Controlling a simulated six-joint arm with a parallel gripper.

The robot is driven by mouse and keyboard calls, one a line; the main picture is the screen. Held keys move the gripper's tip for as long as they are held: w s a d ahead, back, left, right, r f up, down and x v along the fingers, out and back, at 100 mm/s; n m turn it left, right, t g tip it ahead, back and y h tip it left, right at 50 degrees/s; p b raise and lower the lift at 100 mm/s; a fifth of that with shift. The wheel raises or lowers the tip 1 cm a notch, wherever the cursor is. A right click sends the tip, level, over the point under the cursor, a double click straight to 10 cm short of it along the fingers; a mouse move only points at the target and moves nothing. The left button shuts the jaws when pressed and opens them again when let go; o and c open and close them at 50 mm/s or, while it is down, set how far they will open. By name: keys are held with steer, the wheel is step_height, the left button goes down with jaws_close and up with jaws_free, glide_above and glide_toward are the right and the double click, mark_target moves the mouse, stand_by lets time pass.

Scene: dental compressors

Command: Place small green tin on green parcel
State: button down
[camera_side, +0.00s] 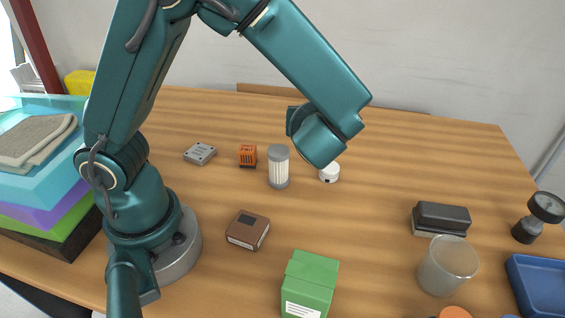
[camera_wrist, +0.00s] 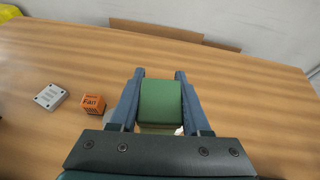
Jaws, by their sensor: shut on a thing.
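The small green tin (camera_wrist: 160,103) is between the two fingers of my gripper (camera_wrist: 160,76) in the wrist view. The gripper is shut on it and holds it above the wooden table. In the side view my arm hides the gripper and the tin. The green parcel (camera_side: 311,284), a box with a white label, stands at the front middle of the table in the side view. It is apart from my gripper and out of the wrist view.
A brown box (camera_side: 247,230) lies left of the parcel. A filter cylinder (camera_side: 279,167), an orange box (camera_side: 248,155) and a white round item (camera_side: 329,173) stand behind. A frosted cup (camera_side: 447,266), dark block (camera_side: 440,218) and blue tray (camera_side: 541,286) are right.

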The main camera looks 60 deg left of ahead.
steer(key=d+r+m+t+h, duration=0.2)
steer(key=r, duration=0.1)
steer(key=r+m+t+h, duration=0.1)
steer(key=r+m, duration=0.1)
steer(key=shift+s+d+r, duration=0.25)
steer(key=shift+d, duration=0.15)
steer(key=d+m+h, duration=0.1)
steer(key=s+r+m+t+h, duration=0.1)
steer(key=h, duration=0.1)
steer(key=shift+d+r+t, duration=0.25)
steer(key=shift+d+t, duration=0.05)
steer(key=shift+d, duration=0.05)
steer(key=s+a+f+n+g+y, duration=0.3)
steer(key=s+f+n+g+y, duration=0.5)
steer(key=s+n+g, duration=0.25)
steer(key=s+d+f+n+g+h, duration=0.25)
steer(key=s+d+n+g, duration=0.25)
steer(key=s+n+g, duration=0.55)
step_height(320, 180, up, 9)
steer(key=n+g+h, duration=0.1)
steer(key=n+h, duration=1.8)
steer(key=h, duration=0.1)
glide_above(307, 295)
steer(key=shift+f, duration=3.6)
